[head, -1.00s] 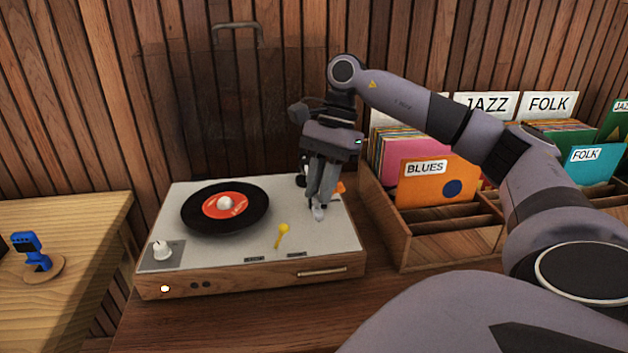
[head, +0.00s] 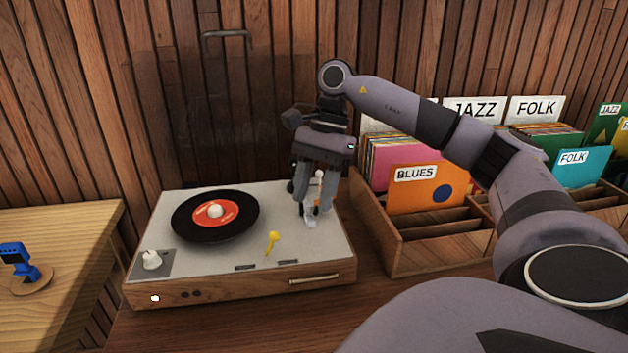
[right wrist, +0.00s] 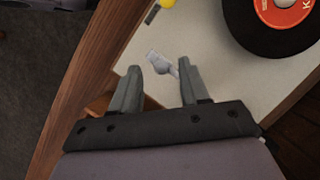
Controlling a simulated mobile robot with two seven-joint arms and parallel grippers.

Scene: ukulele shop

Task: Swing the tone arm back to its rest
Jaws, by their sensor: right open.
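The record player (head: 240,289) stands on the wooden counter with its lid raised. A black record (head: 188,232) with an orange label lies on its platter. The tone arm's pale grey head (head: 309,222) is clear of the record, on the right side of the deck. It also shows in the right wrist view (right wrist: 160,62). My right gripper (head: 305,207) is open, pointing down over the tone arm. In the right wrist view its fingertips (right wrist: 160,72) are apart on either side of the head. The rest of the tone arm is largely hidden behind my fingers.
A yellow lever (head: 272,242) stands on the deck left of my gripper. A white knob (head: 152,260) is at the front left. A wooden record crate (head: 432,256) stands close on the right. A blue device (head: 20,264) sits on the left table.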

